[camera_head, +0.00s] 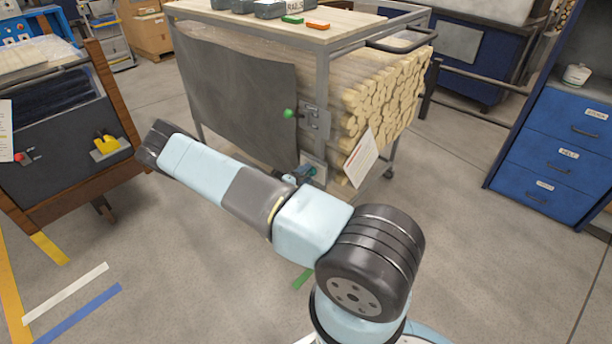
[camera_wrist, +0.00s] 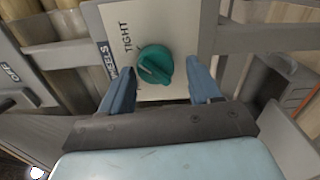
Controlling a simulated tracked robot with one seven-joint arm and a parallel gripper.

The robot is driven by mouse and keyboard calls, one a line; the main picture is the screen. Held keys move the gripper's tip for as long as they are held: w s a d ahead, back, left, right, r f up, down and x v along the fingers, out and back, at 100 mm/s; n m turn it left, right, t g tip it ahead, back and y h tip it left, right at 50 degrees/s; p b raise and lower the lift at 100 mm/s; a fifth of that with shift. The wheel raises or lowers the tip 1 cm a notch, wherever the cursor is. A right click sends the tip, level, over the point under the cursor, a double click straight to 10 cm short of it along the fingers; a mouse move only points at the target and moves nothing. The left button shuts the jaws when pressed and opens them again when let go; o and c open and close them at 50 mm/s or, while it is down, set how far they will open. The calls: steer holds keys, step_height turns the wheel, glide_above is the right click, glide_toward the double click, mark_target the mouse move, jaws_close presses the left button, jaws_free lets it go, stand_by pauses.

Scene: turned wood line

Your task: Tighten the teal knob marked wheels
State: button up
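The teal knob (camera_wrist: 155,65) sits on a pale plate (camera_wrist: 177,25) in the wrist view. A light line on the knob's face slants down to the right, not at TIGHT. My gripper (camera_wrist: 160,75) is open, with one blue finger on each side of the knob and gaps showing. In the head view my gripper (camera_head: 303,172) is at the lower corner of the wood cart (camera_head: 322,80); the knob cannot be made out there.
A green-ended handle (camera_head: 288,113) sticks out above my gripper on the cart. A grey panel (camera_head: 240,95) covers the cart's left side. Blue drawers (camera_head: 555,150) stand at the right, with clear floor between.

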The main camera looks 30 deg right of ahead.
steer(key=shift+o, duration=0.4)
steer(key=v, duration=1.3)
steer(key=shift+a, duration=0.4)
steer(key=shift+s, duration=0.1)
